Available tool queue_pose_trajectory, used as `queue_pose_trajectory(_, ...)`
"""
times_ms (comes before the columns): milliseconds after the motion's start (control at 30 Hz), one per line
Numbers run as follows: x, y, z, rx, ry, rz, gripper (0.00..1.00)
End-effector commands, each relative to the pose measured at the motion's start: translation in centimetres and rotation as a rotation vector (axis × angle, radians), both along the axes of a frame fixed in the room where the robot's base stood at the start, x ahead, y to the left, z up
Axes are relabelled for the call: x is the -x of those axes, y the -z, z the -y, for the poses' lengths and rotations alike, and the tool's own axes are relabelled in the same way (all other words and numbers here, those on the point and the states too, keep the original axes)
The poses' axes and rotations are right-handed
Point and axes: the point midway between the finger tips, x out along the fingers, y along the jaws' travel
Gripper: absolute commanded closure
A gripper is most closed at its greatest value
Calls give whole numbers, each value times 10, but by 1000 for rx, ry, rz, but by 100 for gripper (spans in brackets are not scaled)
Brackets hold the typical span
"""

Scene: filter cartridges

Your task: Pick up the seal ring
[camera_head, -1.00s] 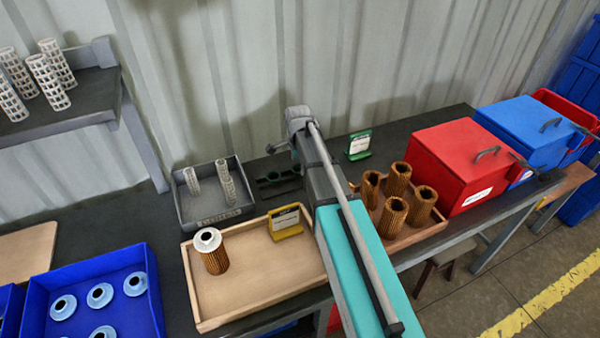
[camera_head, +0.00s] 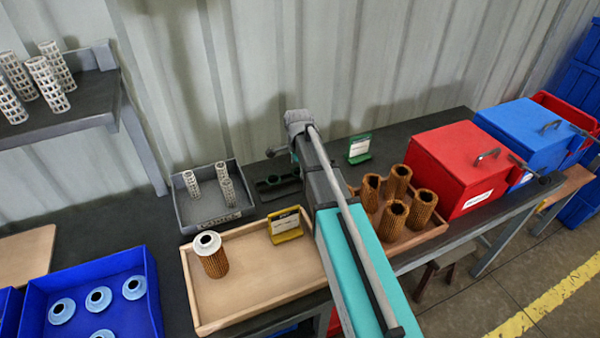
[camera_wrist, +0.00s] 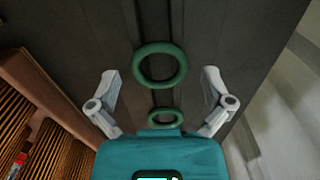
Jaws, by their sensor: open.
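Two green seal rings show in the wrist view, lying on a dark grooved holder. The larger ring (camera_wrist: 180,66) is farther forward, between my gripper's fingertips as seen from above. The smaller ring (camera_wrist: 153,119) is closer to the palm. My gripper (camera_wrist: 160,75) is open, with one pale finger on each side of the rings and touching neither as far as I can see. In the head view the dark holder (camera_head: 278,187) sits on the bench beside the grey tray, below and left of my wrist. The rings are too small to make out there.
A grey tray (camera_head: 182,213) with white mesh cores stands left of the holder. A wooden tray (camera_head: 240,301) with one filter lies in front. Brown pleated cartridges (camera_head: 394,219) stand to the right. A green sign (camera_head: 359,146) stands behind; the corrugated wall is close.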

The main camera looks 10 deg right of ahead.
Motion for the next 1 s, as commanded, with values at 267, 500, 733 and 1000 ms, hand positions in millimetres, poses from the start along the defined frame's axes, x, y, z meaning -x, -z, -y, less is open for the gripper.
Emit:
queue_pose_trajectory(267, 0, 3, 0, 0, 0, 0, 0)
queue_pose_trajectory(500, 0, 3, 0, 0, 0, 0, 0)
queue_pose_trajectory(733, 0, 3, 0, 0, 0, 0, 20)
queue_pose_trajectory(1000, 0, 3, 0, 0, 0, 0, 45)
